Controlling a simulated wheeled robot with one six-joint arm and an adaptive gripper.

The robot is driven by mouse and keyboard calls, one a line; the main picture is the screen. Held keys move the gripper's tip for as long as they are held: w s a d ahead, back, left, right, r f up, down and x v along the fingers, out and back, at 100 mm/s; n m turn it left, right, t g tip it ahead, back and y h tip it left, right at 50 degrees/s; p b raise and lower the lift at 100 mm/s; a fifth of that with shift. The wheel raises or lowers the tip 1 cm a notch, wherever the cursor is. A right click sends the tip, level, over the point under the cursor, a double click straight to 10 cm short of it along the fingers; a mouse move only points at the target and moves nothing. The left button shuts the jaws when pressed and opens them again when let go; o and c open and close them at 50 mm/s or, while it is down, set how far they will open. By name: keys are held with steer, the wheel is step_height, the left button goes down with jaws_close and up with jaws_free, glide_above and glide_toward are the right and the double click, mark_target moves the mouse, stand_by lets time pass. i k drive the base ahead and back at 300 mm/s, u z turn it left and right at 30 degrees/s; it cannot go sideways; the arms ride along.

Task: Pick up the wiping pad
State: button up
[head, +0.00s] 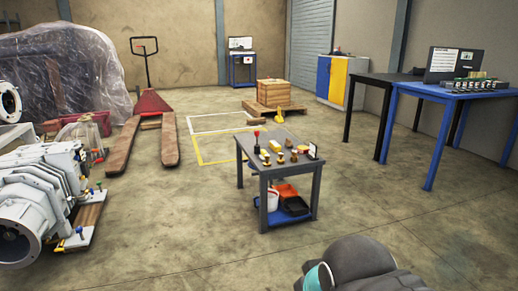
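A small grey work table (256,163) stands near the middle of the head view, with several small items on its top. They include a yellow block (274,146), a red and black upright item (257,134) and several small brown and yellow pieces (294,156). They are too small to tell which, if any, is the wiping pad. My gripper is not in view. A dark grey rounded part of my arm (362,262) with a teal cap shows at the bottom right, nearer than the table and apart from it.
The table's lower shelf holds an orange bin (285,192), a black tray and a white bucket. A large white machine (35,195) stands at the left, with a red pallet jack (151,104) behind. A blue table (448,92) stands right. The floor around the small table is clear.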

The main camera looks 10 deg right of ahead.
mark_target(263, 153)
steer(key=z, duration=0.15)
steer(key=i, duration=2.7)
steer(key=z, duration=0.2)
